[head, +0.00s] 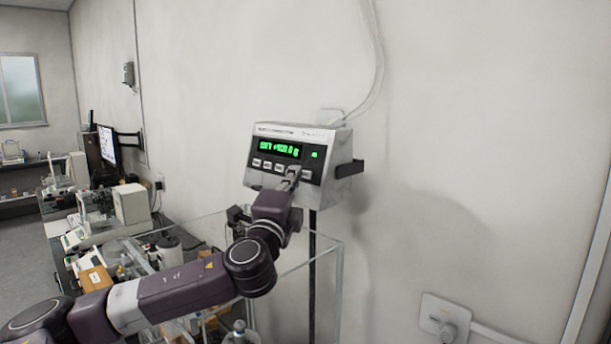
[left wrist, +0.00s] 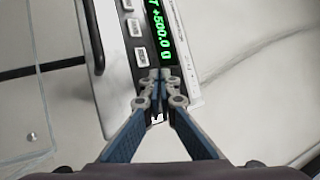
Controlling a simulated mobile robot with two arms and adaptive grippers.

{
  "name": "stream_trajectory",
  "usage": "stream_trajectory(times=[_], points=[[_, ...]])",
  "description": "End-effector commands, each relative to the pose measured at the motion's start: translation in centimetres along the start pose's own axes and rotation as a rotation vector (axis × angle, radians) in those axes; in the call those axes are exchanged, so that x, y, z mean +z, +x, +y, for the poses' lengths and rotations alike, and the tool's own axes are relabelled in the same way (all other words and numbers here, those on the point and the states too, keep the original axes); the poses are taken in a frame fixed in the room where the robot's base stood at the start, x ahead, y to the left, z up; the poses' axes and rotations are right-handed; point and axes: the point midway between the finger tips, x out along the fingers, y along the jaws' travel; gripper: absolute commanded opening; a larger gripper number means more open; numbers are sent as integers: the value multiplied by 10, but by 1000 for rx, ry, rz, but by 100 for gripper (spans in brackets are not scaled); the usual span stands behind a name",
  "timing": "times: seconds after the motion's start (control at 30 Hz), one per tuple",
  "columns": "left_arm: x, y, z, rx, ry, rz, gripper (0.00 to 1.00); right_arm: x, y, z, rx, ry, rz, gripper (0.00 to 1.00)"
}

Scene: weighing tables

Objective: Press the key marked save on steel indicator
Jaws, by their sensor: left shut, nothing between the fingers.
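The steel indicator (head: 328,148) is a box with a dark front panel, mounted on a post by the wall. Its green display (head: 280,149) is lit, and in the left wrist view the display (left wrist: 160,30) ends in "+500.0 g". A row of small pale keys (head: 267,165) runs below the display; their labels are too small to read. My left gripper (head: 293,174) is shut and empty, its fingertips at the right part of the key row. In the left wrist view the fingertips (left wrist: 153,78) lie over the panel beside a key (left wrist: 140,102); contact cannot be told.
A cable (head: 378,60) runs up the wall from the indicator. A clear-walled enclosure (head: 340,270) stands below it. Benches with instruments and a monitor (head: 107,144) are at the left. A wall fitting (head: 446,318) is at the lower right.

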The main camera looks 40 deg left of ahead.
Motion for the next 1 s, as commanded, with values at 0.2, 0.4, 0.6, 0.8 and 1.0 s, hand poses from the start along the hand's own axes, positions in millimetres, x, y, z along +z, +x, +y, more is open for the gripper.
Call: stream_trajectory(times=[0.2,0.4,0.6,0.8,1.0], points=[[-1,1,1,0,-1,0,0,1,0,0,0,0,-1,0],[-4,6,4,0,-1,0,0,2,0,0,0,0,-3,0],[-4,6,4,-1,0,0,0,3,0,3,3,-1,-4,0],[-5,6,4,0,0,0,0,3,0,4,5,-2,-4,0],[-6,8,5,0,-1,0,0,3,0,5,5,-2,-4,0]])
